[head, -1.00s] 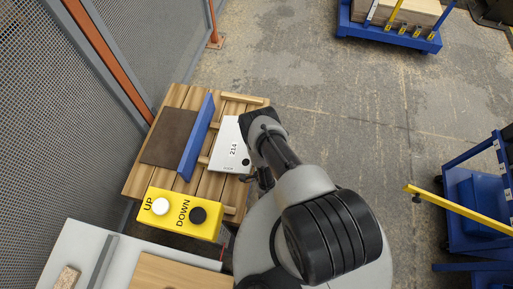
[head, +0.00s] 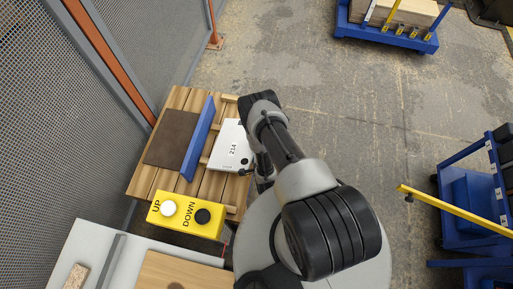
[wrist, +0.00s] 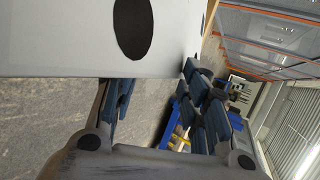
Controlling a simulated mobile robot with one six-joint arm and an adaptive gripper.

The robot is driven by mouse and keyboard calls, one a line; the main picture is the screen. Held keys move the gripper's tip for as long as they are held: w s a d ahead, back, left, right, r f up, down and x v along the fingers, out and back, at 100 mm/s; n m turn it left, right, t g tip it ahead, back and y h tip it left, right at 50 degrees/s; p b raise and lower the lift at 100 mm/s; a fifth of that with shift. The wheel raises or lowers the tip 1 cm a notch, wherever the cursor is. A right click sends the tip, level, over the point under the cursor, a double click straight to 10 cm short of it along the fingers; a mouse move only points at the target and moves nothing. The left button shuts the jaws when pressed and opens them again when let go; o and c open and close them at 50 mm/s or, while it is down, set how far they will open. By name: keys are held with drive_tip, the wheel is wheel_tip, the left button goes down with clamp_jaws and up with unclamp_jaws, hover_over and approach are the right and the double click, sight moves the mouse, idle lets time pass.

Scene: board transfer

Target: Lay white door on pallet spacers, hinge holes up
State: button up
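The white door (head: 225,151), marked 214, lies over the right part of the wooden pallet (head: 143,182), with a dark round hole facing up near its lower right corner. Light spacer strips (head: 229,209) show on the pallet around it. In the wrist view the door (wrist: 60,40) fills the upper left, with a large black oval on its face. My gripper (wrist: 160,95) has its blue-grey fingers wide apart, with floor visible between them. The left fingertip is hidden behind the door's edge; the right one is near its side. In the head view my arm hides most of the gripper.
A blue upright divider (head: 198,140) stands left of the door, with a brown panel (head: 170,138) beyond it. A yellow UP/DOWN button box (head: 186,232) is at the pallet's front. Mesh fencing (head: 60,110) borders the left.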

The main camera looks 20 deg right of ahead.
drive_tip(key=g+p, duration=0.1)
drive_tip(key=r+g, duration=0.1)
drive_tip(key=shift+g+y+p, duration=0.3)
drive_tip(key=shift+g+p, duration=0.1)
drive_tip(key=shift+s+f+g, duration=0.1)
drive_tip(key=shift+g, duration=0.7)
drive_tip(key=shift+s+f+g+y, duration=0.1)
drive_tip(key=shift+s+g+y, duration=0.1)
drive_tip(key=shift+g+y, duration=0.15)
drive_tip(key=shift+a, duration=0.1)
drive_tip(key=shift+s+a+r+p, duration=0.1)
drive_tip(key=shift+s+r+p, duration=0.2)
drive_tip(key=shift+s, duration=0.2)
drive_tip(key=shift+s+a+r+p, duration=0.1)
drive_tip(key=shift+s+r+p, duration=0.05)
drive_tip(key=shift+s+p, duration=0.3)
drive_tip(key=shift+s+a+r+p, duration=0.1)
drive_tip(key=shift+s+r+p, duration=0.15)
drive_tip(key=shift+s, duration=0.3)
drive_tip(key=o, duration=0.6)
drive_tip(key=shift+f, duration=0.1)
drive_tip(key=shift+c, duration=0.2)
